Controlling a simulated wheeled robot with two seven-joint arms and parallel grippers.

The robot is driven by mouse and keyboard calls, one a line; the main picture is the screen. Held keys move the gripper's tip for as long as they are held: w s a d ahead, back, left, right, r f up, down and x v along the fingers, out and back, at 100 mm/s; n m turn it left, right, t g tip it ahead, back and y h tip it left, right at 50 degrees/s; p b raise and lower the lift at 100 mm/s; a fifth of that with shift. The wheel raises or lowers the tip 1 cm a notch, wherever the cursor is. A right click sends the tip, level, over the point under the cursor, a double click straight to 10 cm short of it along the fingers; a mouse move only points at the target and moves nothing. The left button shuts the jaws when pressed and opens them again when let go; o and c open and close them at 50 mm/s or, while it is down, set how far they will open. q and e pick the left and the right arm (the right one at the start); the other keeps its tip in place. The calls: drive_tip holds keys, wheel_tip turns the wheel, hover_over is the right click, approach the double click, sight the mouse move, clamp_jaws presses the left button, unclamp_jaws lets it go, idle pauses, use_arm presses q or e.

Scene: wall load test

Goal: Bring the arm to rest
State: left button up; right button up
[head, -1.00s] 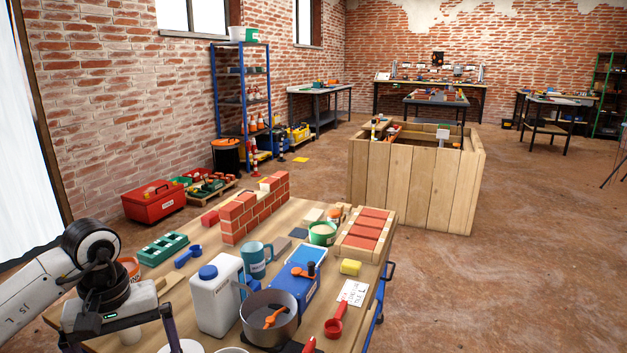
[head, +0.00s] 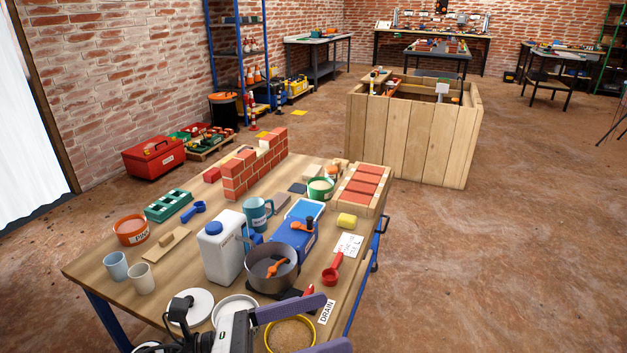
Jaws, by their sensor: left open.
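My left gripper (head: 336,322) is at the bottom middle of the head view, over the near end of the wooden workbench (head: 105,262). Its two purple fingers point right and are spread wide apart, with nothing held between them. A yellow ring (head: 268,338) shows behind and between the fingers, seemingly lying on the bench. Part of my left arm's wrist shows at the bottom edge; the rest is out of the picture. My right gripper is not in view.
Near the gripper are a dark pot (head: 254,270), a white jug (head: 222,255), a white disc (head: 190,307), a red scoop (head: 331,275) and a "DRAIN" label (head: 326,312). A wooden crate (head: 405,140) stands beyond; floor at the right is clear.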

use_arm(q)
drive_tip(key=w+a+f+n+t+y+p, duration=0.1)
drive_tip(key=a+f+n+t+y, duration=0.4)
drive_tip(key=n, duration=0.9)
drive_tip(key=w+a+f+n+t+y+p, duration=0.2)
drive_tip(key=a+n+t+y, duration=0.4)
drive_tip(key=n, duration=0.8)
drive_tip(key=s+a+f+n+g+y, duration=0.2)
drive_tip(key=s+f+n+g, duration=0.1)
drive_tip(key=s+f+n, duration=0.4)
drive_tip(key=s+a+f+n+g+y+p, duration=0.1)
drive_tip(key=s+a+f+n+g+y, duration=0.2)
drive_tip(key=s+f+n, duration=0.5)
wheel_tip(320, 180, down, 2)
drive_tip(key=shift+s+f+n+g, duration=0.3)
drive_tip(key=shift+s+g, duration=0.4)
drive_tip(key=shift+s, duration=0.15)
